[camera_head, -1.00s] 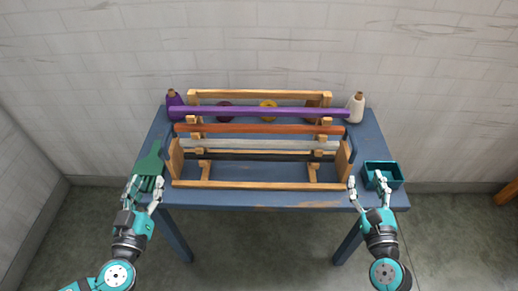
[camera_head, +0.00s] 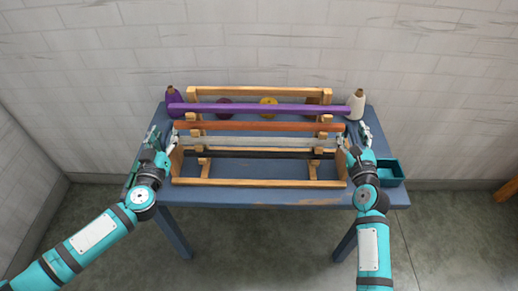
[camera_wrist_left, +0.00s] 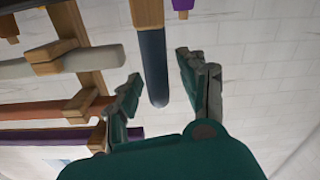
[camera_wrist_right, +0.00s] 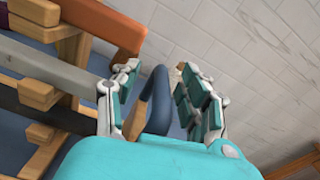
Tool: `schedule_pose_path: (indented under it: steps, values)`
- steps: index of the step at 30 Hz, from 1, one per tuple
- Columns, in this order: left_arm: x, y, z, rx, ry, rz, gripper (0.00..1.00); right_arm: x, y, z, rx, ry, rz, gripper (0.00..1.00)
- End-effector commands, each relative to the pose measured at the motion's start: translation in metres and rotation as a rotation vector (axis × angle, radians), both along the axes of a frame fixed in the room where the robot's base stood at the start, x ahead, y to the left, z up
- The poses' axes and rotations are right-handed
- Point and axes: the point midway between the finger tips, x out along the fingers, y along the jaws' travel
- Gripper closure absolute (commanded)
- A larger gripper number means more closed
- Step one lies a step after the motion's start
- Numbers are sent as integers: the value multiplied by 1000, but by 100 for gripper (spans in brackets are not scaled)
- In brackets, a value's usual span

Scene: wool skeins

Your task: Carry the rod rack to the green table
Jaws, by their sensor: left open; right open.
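The rod rack (camera_head: 260,183) is a wooden frame holding purple, orange, grey and black rods, standing on the blue table (camera_head: 240,199). My left gripper (camera_head: 162,138) is open at the rack's left end. In the left wrist view a dark blue handle (camera_wrist_left: 153,65) lies between its spread fingers, apart from them. My right gripper (camera_head: 353,135) is open at the rack's right end. In the right wrist view a blue handle (camera_wrist_right: 158,100) of the rack lies between its fingers; contact is unclear. No green table is in view.
A purple cone (camera_head: 174,96) and a white cone (camera_head: 356,105) stand at the back corners. Purple and yellow (camera_head: 268,104) balls sit behind the rods. A teal open box (camera_head: 390,174) is right of the rack, close to my right arm. A wall stands behind the table.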

Motion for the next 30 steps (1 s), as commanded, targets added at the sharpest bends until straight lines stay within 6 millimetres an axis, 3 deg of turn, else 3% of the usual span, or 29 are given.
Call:
schedule_pose_path:
  steps: [6, 14, 24, 30]
  values:
    - [13, -1, 0, 0, 0, 0, 58, 13, 0, 0, 0, 0, 0, 56]
    - [14, -1, 0, 0, 0, 0, 58, 14, 0, 0, 0, 0, 0, 56]
    - [13, 0, 0, 0, 0, 0, 100, 13, 0, 0, 0, 0, 1, 97]
    - [13, 0, 0, 0, 0, 0, 100, 13, 0, 0, 0, 0, 1, 100]
